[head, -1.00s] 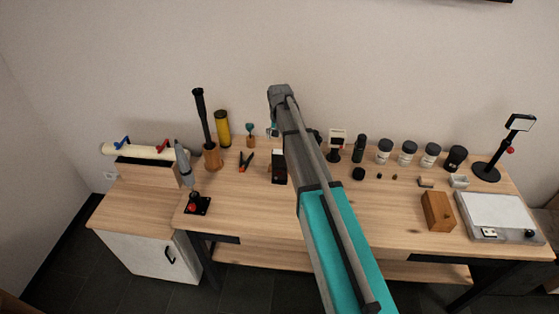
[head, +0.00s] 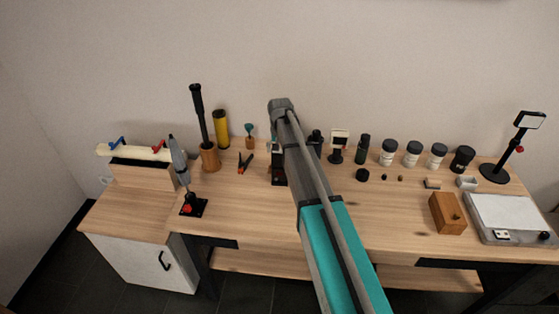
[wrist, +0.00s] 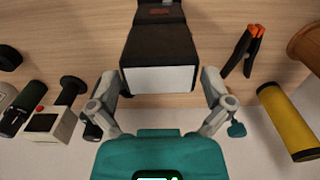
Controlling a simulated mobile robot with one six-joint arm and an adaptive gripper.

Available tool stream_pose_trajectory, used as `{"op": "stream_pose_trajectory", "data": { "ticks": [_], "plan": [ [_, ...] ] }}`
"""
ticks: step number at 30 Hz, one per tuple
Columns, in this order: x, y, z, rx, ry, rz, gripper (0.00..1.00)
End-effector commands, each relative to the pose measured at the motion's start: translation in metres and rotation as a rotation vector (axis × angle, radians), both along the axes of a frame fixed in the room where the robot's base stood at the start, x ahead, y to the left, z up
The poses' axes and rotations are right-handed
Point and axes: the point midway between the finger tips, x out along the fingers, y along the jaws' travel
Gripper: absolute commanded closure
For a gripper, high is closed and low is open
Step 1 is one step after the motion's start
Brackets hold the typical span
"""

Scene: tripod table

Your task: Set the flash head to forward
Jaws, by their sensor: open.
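The flash is a dark upright unit standing on the table. In the wrist view its black head (wrist: 158,44) ends in a broad white panel (wrist: 160,79) that faces my wrist camera. In the head view my arm covers much of the flash (head: 278,174). My gripper (wrist: 161,84) is open, with one finger on each side of the white panel. A small gap shows on each side, and I see no clear grip. The exact tilt of the head is hard to tell.
Pliers (head: 245,163) and a yellow cylinder (head: 221,129) stand left of the flash. A small white-faced device (head: 338,143) and several jars (head: 388,151) stand to its right. A wooden box (head: 447,213) and a scale (head: 508,216) are further right. The table front is clear.

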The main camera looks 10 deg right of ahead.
Motion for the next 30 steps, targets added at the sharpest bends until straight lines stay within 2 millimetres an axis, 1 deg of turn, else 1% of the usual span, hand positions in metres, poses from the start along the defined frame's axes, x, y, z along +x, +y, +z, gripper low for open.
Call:
{"op": "stream_pose_trajectory", "data": {
  "ticks": [1, 9, 23, 24, 29, 30],
  "plan": [
    [0.0, 0.0, -0.008, 0.0, 0.0, 0.0, 0.0],
    [0.0, 0.0, -0.02, 0.0, 0.0, 0.0, 0.0],
    [0.0, -0.001, -0.022, 0.0, 0.0, -0.001, 0.0],
    [0.0, -0.001, -0.022, 0.0, 0.0, -0.001, 0.02],
    [0.0, -0.001, -0.022, 0.0, 0.0, -0.001, 0.32],
    [0.0, -0.001, -0.022, 0.0, 0.0, -0.001, 0.39]
  ]
}}
